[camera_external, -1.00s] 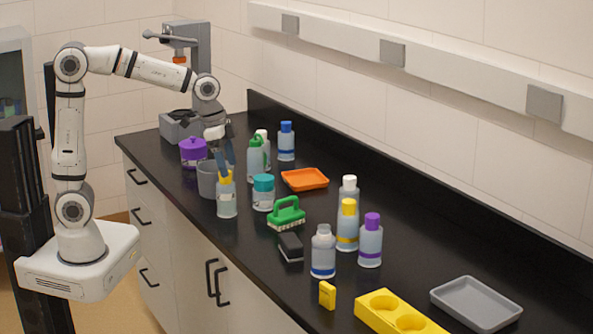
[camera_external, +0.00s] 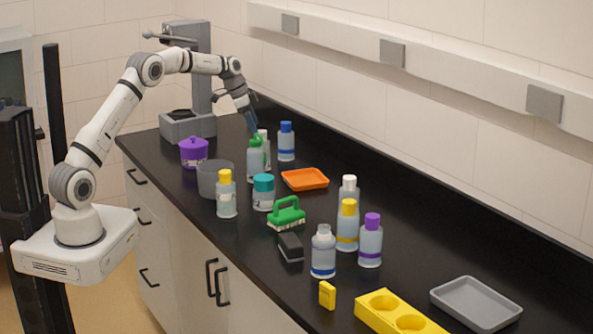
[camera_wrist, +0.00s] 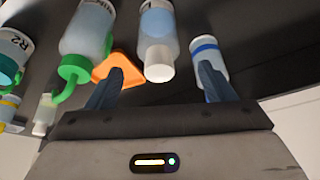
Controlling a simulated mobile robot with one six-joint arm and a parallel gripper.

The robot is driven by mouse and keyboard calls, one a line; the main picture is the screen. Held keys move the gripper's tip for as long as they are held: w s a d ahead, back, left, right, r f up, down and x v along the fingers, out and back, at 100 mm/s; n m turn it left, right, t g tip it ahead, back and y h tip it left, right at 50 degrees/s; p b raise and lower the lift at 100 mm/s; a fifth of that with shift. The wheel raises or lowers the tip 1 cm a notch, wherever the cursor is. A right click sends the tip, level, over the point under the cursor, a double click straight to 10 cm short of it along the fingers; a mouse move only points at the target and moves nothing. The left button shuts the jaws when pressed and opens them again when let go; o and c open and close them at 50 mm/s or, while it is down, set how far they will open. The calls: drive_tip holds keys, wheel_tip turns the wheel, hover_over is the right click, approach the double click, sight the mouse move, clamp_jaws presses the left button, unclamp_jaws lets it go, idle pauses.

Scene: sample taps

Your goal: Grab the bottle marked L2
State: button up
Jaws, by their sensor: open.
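I cannot read an L2 mark on any bottle. My gripper (camera_external: 253,126) is open and empty, pointing down close above the green-capped bottle (camera_external: 255,164) and the white-capped bottle behind it (camera_external: 263,137). In the wrist view, the white-capped bottle (camera_wrist: 157,30) shows between the spread fingers of my gripper (camera_wrist: 162,70). The blue-banded bottle (camera_wrist: 203,46) is partly behind the right finger. The green-capped bottle (camera_wrist: 88,28) is left of the fingers. A teal-capped bottle (camera_wrist: 10,48) at the left edge reads R2. The blue-capped bottle (camera_external: 286,144) stands right of my gripper in the external view.
A yellow-capped bottle (camera_external: 226,198), a grey beaker (camera_external: 208,180) and a purple jar (camera_external: 193,153) stand near the front edge. An orange tray (camera_external: 305,179), a green brush (camera_external: 287,213) and several bottles are farther right. A grey stand (camera_external: 188,127) is at the left end.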

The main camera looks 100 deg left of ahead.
sight(260, 131)
drive_tip(key=p+x, duration=0.1)
drive_tip(key=x, duration=0.1)
drive_tip(key=w+p+x, duration=0.1)
drive_tip(key=x, duration=0.2)
drive_tip(key=shift+w+f, duration=0.1)
drive_tip(key=shift+w+a+f, duration=0.1)
drive_tip(key=shift+w+f, duration=0.05)
drive_tip(key=shift+f, duration=0.35)
drive_tip(key=c, duration=1.4)
